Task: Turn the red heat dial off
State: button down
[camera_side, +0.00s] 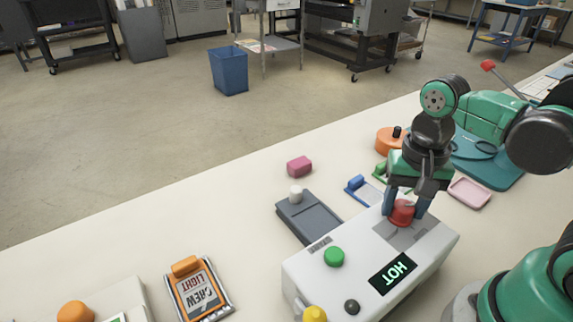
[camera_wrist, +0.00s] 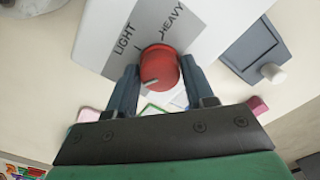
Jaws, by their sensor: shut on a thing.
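The red heat dial (camera_side: 402,214) sits on top of a white laminator box (camera_side: 337,268) at its right end. My gripper (camera_side: 406,208) reaches down from above and is shut on the dial, with a finger on each side. In the wrist view the dial (camera_wrist: 159,67) sits between the two fingers (camera_wrist: 159,80). Its pale pointer mark lies toward the near side of the knob. The plate (camera_wrist: 150,35) around it reads LIGHT and HEAVY. Any off mark is hidden or not visible.
The box also carries a green button (camera_side: 334,257), a yellow knob (camera_side: 314,314) and a black knob (camera_side: 351,307). A grey tray-like device (camera_side: 310,220), a pink block (camera_side: 299,166), a pink dish (camera_side: 469,192) and an orange clipboard (camera_side: 198,290) lie around it. Bare bench shows at the left.

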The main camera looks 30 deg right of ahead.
aim_at(404, 206)
jog(key=shift+c, duration=1.6)
grip_release()
jog(key=shift+r, duration=2.8)
jog(key=w+f+n+t, duration=0.1)
jog(key=w+n+t, duration=0.5)
jog(key=n+t, duration=0.1)
jog(key=shift+w+n, duration=0.15)
jog(key=shift+n, duration=0.65)
